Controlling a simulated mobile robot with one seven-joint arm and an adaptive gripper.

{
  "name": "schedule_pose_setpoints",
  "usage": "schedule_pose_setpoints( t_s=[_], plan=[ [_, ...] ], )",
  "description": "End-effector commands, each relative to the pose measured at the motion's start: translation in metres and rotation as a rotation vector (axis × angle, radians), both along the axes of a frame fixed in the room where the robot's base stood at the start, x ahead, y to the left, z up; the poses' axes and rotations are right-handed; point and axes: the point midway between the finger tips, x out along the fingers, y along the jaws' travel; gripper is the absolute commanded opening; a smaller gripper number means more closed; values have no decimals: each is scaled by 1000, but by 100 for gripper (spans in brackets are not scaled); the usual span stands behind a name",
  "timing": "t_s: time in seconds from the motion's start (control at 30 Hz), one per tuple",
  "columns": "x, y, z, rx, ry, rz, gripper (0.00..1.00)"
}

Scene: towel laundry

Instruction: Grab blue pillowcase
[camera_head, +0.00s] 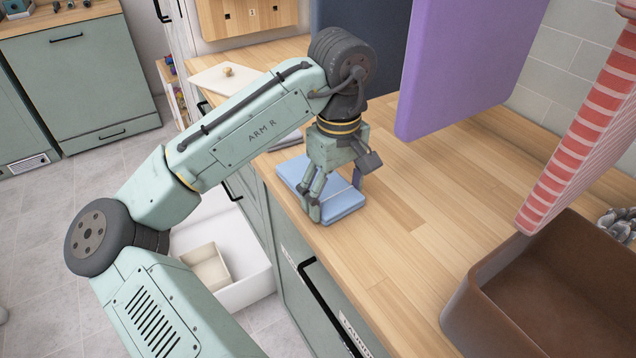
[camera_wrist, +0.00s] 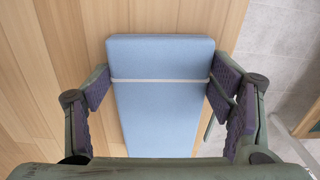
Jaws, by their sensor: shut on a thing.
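The blue pillowcase (camera_head: 343,204) is a flat, folded light-blue piece lying on the wooden counter near its front edge. In the wrist view the blue pillowcase (camera_wrist: 160,110) is long, with a pale band across it near the far end. My gripper (camera_head: 331,205) points down at it, with its fingers at the piece's sides. In the wrist view my gripper (camera_wrist: 160,88) has one dark padded finger against each long side, shut on the pillowcase. Part of the pillowcase is hidden behind my fingers in the head view.
A purple towel (camera_head: 460,60), a dark one (camera_head: 358,22) and a red-striped one (camera_head: 580,130) hang over the counter (camera_head: 440,190). A brown basket (camera_head: 560,290) stands at the right. An open white drawer (camera_head: 235,255) is below the counter's edge. The middle of the counter is clear.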

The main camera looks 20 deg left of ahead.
Motion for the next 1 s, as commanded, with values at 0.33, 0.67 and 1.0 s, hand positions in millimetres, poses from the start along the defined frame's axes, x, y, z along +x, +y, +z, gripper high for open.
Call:
schedule_pose_setpoints(
  t_s=[0.33, 0.67, 1.0],
  plan=[
    [0, 0, 0, 0, 0, 0, 44],
    [0, 0, 3, 1, -1, 0, 44],
    [-3, 9, 35, 2, 0, 7, 44]
  ],
)
